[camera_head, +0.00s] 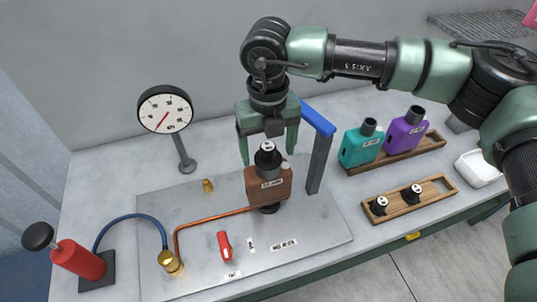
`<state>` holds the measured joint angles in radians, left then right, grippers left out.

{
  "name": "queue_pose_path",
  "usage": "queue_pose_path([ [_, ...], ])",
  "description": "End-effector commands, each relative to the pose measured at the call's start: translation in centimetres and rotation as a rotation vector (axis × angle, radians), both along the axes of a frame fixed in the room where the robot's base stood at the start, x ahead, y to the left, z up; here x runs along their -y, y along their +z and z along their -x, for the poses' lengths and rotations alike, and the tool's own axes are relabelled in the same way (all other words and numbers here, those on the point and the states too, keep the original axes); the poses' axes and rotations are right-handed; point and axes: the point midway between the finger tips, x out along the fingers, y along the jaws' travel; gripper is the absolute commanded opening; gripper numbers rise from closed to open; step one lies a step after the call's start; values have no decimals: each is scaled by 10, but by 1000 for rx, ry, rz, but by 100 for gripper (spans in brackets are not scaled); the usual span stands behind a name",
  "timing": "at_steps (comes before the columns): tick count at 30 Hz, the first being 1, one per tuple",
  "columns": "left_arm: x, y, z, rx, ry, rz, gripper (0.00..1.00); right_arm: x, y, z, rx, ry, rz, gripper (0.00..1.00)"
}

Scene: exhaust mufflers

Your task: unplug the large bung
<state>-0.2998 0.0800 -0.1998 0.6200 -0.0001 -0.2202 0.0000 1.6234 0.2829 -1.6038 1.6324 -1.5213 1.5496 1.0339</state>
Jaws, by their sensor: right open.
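A brown muffler (262,186) with a white label stands on the grey metal plate (320,238). A black bung (268,159) with a white mark on top sits upright in its top. Two smaller-looking black bungs, one on the left (379,205) and one on the right (412,194), stand in a wooden tray (398,210). My right gripper (267,156) points down, open, with its green fingers to either side of the muffler's bung in the picture. I cannot tell whether they touch it. My left gripper is out of view.
A blue-topped post (319,150) stands close right of my right gripper. A teal muffler (361,147) and a purple one (406,132) stand in a rack at the right. A round gauge (165,110), red pump (78,260) and copper pipe (205,222) are at the left.

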Motion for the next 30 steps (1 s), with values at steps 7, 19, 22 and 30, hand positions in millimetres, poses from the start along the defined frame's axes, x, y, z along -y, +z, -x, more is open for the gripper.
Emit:
queue_pose_path([
  [7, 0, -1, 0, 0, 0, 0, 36, 0, -1, 0, 0, 0, 0, 78],
  [19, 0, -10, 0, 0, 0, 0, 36, 0, -1, 0, 1, 0, 0, 78],
  [22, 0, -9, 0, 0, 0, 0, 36, 0, 0, 0, 1, 0, 0, 78],
  [30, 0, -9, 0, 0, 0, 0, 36, 0, 0, 0, 0, 0, 0, 31],
])
